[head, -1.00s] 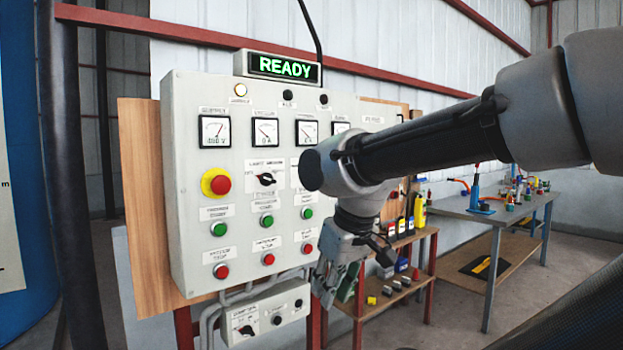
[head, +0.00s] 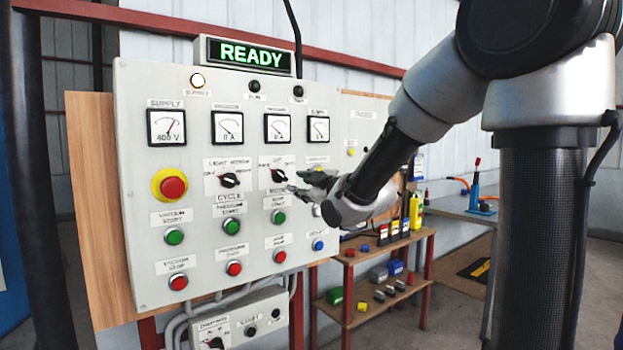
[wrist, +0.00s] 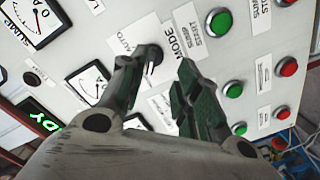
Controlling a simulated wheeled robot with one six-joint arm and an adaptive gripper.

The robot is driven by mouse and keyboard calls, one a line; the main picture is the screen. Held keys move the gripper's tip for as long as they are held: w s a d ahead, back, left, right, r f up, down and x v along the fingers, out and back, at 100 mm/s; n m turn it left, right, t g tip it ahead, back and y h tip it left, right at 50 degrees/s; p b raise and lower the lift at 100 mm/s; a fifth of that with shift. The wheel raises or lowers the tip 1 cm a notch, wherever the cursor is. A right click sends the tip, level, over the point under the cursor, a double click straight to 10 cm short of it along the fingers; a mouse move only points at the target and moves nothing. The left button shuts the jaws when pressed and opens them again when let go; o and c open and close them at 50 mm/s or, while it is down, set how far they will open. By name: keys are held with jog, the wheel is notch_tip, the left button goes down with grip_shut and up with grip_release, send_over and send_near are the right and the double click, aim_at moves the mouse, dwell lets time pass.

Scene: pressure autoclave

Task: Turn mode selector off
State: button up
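The mode selector (head: 278,175) is a black rotary knob on the grey control panel, below the third meter. It also shows in the wrist view (wrist: 153,54), beside the MODE and AUTO labels. Its exact pointer position is hard to read. My gripper (head: 306,184) is close to the panel, just right of the knob in the head view. In the wrist view my gripper (wrist: 155,68) is open, with its two green-grey fingers apart. The knob lies just beyond the fingertips, nearer the left finger. I cannot tell whether they touch, and nothing is held.
The cycle selector (head: 229,180) is left of the mode selector. Green buttons (head: 278,217) and red buttons (head: 234,268) sit below. A yellow-ringed red emergency stop (head: 173,187) is further left. The display (head: 250,55) reads READY. A wooden shelf (head: 385,250) stands right of the panel.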

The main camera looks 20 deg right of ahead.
aim_at(284, 178)
jog(key=shift+n+t, duration=0.3)
jog(key=x, duration=0.5)
jog(key=r+x, duration=0.1)
jog(key=x, duration=0.1)
jog(key=shift+w+a, duration=0.25)
jog(key=shift+w, duration=0.1)
grip_shut()
